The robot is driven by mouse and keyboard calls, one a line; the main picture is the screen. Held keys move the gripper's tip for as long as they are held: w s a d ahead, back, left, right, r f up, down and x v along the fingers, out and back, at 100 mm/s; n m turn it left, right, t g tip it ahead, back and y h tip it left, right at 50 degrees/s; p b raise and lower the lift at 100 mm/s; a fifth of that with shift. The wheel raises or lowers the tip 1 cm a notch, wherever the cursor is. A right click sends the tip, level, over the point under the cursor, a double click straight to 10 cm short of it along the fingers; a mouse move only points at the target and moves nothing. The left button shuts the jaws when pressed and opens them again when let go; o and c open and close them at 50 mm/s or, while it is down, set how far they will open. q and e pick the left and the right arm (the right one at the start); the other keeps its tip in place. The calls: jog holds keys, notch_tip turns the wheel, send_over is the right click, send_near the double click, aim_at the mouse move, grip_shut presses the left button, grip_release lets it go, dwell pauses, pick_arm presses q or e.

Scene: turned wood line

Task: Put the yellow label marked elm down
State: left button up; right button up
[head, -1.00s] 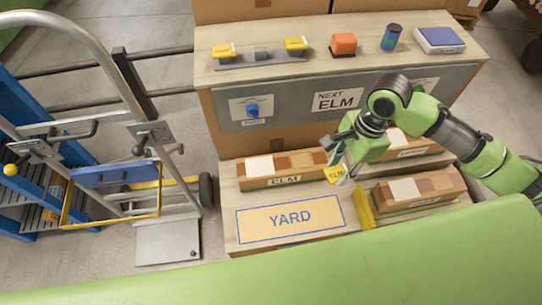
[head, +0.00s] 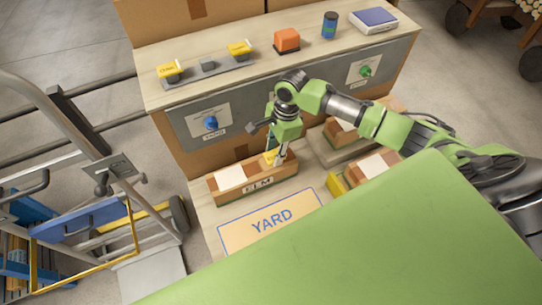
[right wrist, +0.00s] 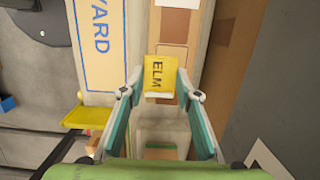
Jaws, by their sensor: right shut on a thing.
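The yellow label marked ELM (right wrist: 160,76) is between the fingertips of my right gripper (right wrist: 158,90). In the head view the label (head: 270,158) shows as a small yellow patch beside the fingers. My right gripper (head: 279,160) is shut on it and points down at the right part of the wooden box marked ELM (head: 240,189). That box has a white patch and brown squares on top. I cannot tell whether the label touches the box. My left gripper is not in view.
A board marked YARD (head: 272,222) lies in front of the ELM box. Two more boxes (head: 342,134) (head: 372,168) are to the right. A hand truck (head: 95,160) stands left.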

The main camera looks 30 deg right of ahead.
aim_at(271, 158)
jog(key=w+f, duration=0.2)
jog(key=shift+w+a+f, duration=0.1)
jog(key=shift+f, duration=0.2)
notch_tip(271, 158, down, 3)
jog(key=shift+o, duration=0.2)
jog(key=shift+f, duration=0.2)
jog(key=shift+s+f, duration=0.45)
jog(key=shift+s, duration=0.1)
jog(key=o, duration=1)
jog(key=shift+o, duration=0.2)
jog(key=shift+w+f, duration=0.25)
jog(key=shift+w, duration=0.05)
jog(key=shift+r, duration=0.1)
